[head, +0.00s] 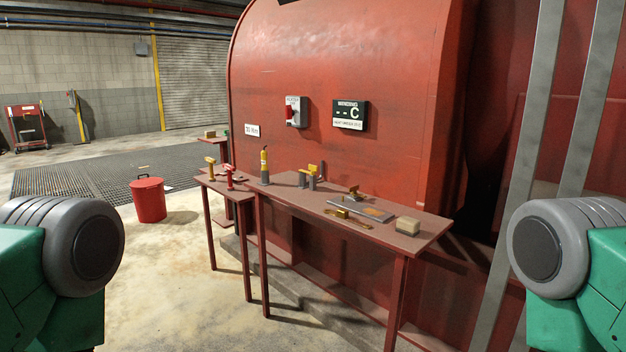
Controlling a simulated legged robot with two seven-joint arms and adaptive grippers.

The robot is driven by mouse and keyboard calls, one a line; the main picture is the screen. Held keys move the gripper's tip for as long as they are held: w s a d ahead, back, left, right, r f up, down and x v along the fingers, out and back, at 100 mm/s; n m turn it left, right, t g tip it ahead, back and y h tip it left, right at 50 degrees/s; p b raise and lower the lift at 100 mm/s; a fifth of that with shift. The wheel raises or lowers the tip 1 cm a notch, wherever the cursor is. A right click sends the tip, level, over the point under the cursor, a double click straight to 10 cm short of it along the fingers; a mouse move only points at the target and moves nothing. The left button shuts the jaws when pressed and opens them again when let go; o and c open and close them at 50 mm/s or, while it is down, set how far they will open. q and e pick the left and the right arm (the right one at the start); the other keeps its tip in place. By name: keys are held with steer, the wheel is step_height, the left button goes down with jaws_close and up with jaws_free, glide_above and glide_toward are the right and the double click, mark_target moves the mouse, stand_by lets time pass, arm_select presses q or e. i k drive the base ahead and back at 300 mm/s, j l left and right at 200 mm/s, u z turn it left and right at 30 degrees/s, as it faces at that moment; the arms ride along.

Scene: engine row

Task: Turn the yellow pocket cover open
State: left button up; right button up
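Several small yellow parts stand on a long reddish-brown table (290,193) in front of a big red housing (330,65). One yellow part (313,168) sits on grey posts near the back edge. A small yellow-brown piece (354,192) and a flat one (342,213) are further right. I cannot tell which of these is the pocket cover, or whether it is open; they are too small. Neither gripper shows; only grey and green parts of my arms are at the left and right edges, apart from the table.
A yellow and grey bottle-like item (265,165), a grey tray (362,210) and a beige block (407,226) are on the table. A lower table (228,190) adjoins at left. A red bucket (148,199) stands on the floor. Floor before the tables is clear.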

mark_target(313, 168)
steer(key=i+j, duration=0.1)
steer(key=i, duration=0.35)
steer(key=i+j+u, duration=0.1)
steer(key=i, duration=0.35)
